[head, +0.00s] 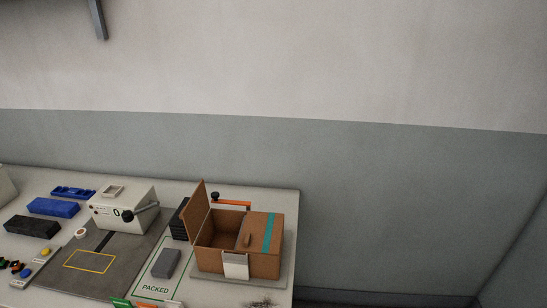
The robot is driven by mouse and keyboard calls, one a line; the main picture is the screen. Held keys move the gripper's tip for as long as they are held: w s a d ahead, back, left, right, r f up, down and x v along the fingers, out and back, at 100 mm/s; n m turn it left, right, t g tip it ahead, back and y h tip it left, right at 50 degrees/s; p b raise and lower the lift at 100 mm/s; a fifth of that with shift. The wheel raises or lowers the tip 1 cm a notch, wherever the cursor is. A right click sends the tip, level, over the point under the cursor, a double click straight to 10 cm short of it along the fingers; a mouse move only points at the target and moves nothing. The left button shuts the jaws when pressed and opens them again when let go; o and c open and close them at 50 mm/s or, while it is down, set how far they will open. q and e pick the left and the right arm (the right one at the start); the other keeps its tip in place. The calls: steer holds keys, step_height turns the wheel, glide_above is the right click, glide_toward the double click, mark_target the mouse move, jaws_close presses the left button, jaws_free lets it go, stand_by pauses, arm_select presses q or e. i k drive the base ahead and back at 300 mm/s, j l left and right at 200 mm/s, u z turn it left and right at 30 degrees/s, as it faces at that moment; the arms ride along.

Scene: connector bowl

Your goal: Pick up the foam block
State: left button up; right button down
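No block is clearly marked as the foam block. A grey block (166,263) lies on the green-outlined sheet marked PACKED (155,289), left of the cardboard box. A black block (32,227) and a blue block (53,207) lie at the table's left. I cannot tell from this view which of these is foam. Neither of my grippers shows in the head view.
An open cardboard box (262,264) with a teal stripe stands at the table's right end. Small coloured parts (14,266) lie at the left edge.

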mark_target(165, 264)
steer(key=j+z, duration=0.1)
steer(key=j, duration=0.35)
steer(key=k+j+z, duration=0.1)
steer(key=j, duration=0.3)
steer(key=j+z, duration=0.1)
steer(key=j, duration=0.35)
steer(key=k+j+z, duration=0.1)
steer(key=j, duration=0.35)
steer(key=k+j, duration=0.1)
steer(key=j, duration=0.3)
steer(key=k+j+z, duration=0.15)
steer(key=j, duration=0.3)
